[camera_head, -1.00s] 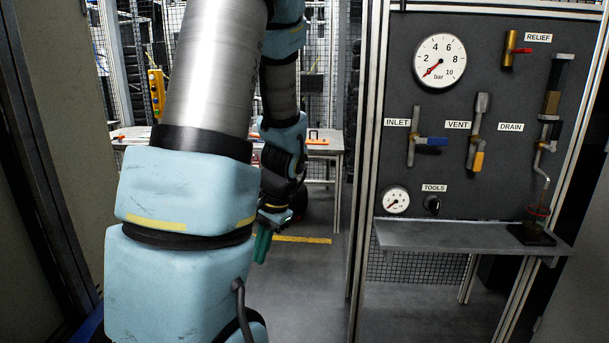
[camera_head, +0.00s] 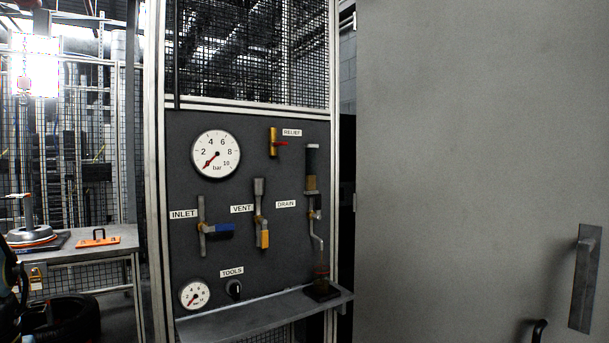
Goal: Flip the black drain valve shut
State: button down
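The drain valve (camera_head: 312,214) is on the right side of the dark panel, beside the DRAIN label (camera_head: 286,204). It sits below a sight tube with amber content (camera_head: 311,183). Its black handle is small and dark here, and I cannot tell its exact angle. A bent pipe (camera_head: 318,240) runs from the valve down to a glass jar (camera_head: 322,264) on the shelf. My gripper is not in view; only a dark piece, probably of my arm, shows at the left edge, well away from the panel.
The panel also carries the blue inlet handle (camera_head: 219,230), yellow vent handle (camera_head: 264,239), red relief handle (camera_head: 281,143) and a large gauge (camera_head: 215,154). A shelf (camera_head: 252,311) juts out below. A grey door (camera_head: 470,150) fills the right. A table (camera_head: 98,244) stands left.

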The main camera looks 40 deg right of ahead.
aim_at(317, 216)
jog(key=z, duration=1.2)
